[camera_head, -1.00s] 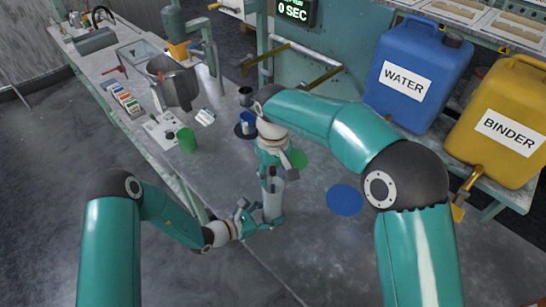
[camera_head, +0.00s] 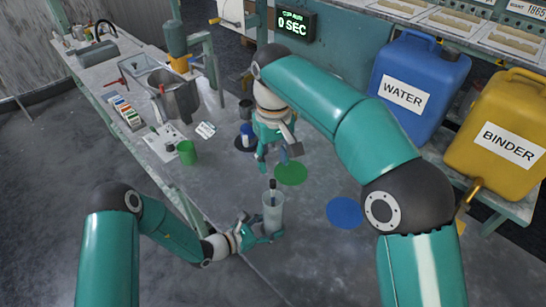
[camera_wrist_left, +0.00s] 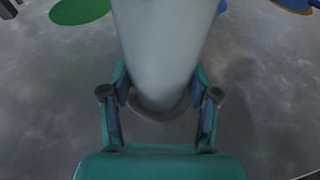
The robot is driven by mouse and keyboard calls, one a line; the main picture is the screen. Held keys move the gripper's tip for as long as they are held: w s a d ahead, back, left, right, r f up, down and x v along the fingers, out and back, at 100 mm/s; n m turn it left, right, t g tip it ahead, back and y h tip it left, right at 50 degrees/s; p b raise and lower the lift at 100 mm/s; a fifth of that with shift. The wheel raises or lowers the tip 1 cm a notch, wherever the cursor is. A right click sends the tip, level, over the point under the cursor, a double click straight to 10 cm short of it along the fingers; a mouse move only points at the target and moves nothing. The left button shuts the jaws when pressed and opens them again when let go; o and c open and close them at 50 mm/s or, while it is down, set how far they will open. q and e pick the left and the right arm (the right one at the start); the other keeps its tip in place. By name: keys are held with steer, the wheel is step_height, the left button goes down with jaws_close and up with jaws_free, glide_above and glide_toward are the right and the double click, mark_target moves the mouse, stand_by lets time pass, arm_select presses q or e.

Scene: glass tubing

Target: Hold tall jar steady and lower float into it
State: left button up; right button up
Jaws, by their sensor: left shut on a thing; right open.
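The tall jar (camera_head: 272,214) is a clear, pale cylinder standing upright on the bench near its front edge. My left gripper (camera_head: 262,234) is shut around the jar low down; in the left wrist view its two fingers (camera_wrist_left: 160,105) flank the jar (camera_wrist_left: 163,40). The float (camera_head: 272,189) is a thin dark-tipped stem standing up out of the jar's mouth; its lower part is inside and hard to make out. My right gripper (camera_head: 278,157) is open and empty, above and behind the jar, over the bench near the green disc.
A green disc (camera_head: 291,173) and a blue disc (camera_head: 345,212) lie flat on the bench. A blue water canister (camera_head: 418,80) and yellow binder canister (camera_head: 505,125) stand at right.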

arm_select(q)
steer(key=o, duration=0.9)
steer(key=shift+o, duration=0.2)
steer(key=v, duration=1.2)
